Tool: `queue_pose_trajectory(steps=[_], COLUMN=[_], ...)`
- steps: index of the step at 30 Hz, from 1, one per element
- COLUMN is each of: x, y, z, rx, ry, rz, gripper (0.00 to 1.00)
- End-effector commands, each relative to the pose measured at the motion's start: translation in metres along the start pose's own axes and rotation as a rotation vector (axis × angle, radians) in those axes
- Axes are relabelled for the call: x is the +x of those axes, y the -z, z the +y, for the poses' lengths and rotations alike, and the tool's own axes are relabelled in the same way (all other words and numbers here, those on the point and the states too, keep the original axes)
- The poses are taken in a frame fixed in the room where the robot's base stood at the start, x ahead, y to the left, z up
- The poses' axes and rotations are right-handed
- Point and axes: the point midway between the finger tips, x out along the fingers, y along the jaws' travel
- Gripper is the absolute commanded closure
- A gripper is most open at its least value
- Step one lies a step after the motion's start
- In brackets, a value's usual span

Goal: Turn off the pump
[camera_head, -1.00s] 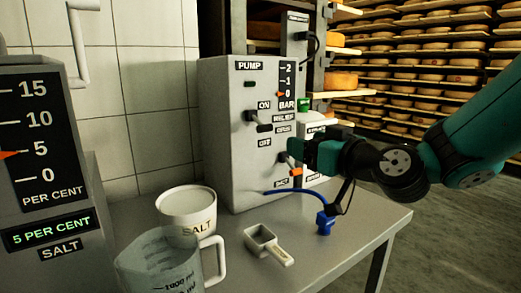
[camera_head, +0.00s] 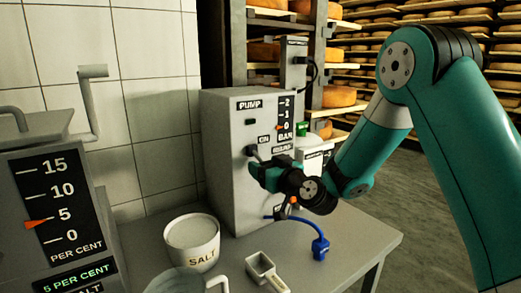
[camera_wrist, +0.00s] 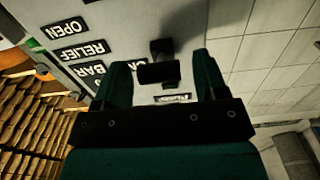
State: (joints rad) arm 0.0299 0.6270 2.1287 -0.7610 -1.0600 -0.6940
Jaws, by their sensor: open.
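The pump (camera_head: 222,165) is a grey box with a PUMP label, standing on the bench. Its dark switch lever (camera_head: 251,150) sticks out beside the ON label. The OFF label is hidden behind my gripper in the head view. My gripper (camera_head: 256,174) is at the pump's front, just below the lever in that view. In the wrist view, my gripper (camera_wrist: 162,72) has its green fingers spread, with the dark lever (camera_wrist: 158,73) between them. I cannot tell whether a finger touches it.
The bar gauge (camera_head: 286,116) has its orange pointer near 0. A blue hose (camera_head: 300,222) leaves the pump's lower front. A SALT pot (camera_head: 193,255), a scoop (camera_head: 262,270) and a clear jug (camera_head: 180,282) stand on the bench. The salt gauge (camera_head: 55,205) is at left.

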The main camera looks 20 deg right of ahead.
Motion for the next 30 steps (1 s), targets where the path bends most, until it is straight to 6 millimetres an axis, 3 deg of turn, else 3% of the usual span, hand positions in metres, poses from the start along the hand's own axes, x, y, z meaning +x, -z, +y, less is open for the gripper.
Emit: queue_pose_trajectory(steps=[6, 16, 23, 30], x=[0.023, 0.027, 0.026, 0.027], y=[0.001, -0.001, -0.001, -0.006], z=[0.000, 0.000, 0.000, 0.000], rx=[0.000, 0.002, 0.001, 0.000], ry=[0.001, 0.000, 0.000, 0.000], rz=[0.000, -0.001, 0.000, 0.018], gripper=[0.34, 0.34, 0.84, 0.83])
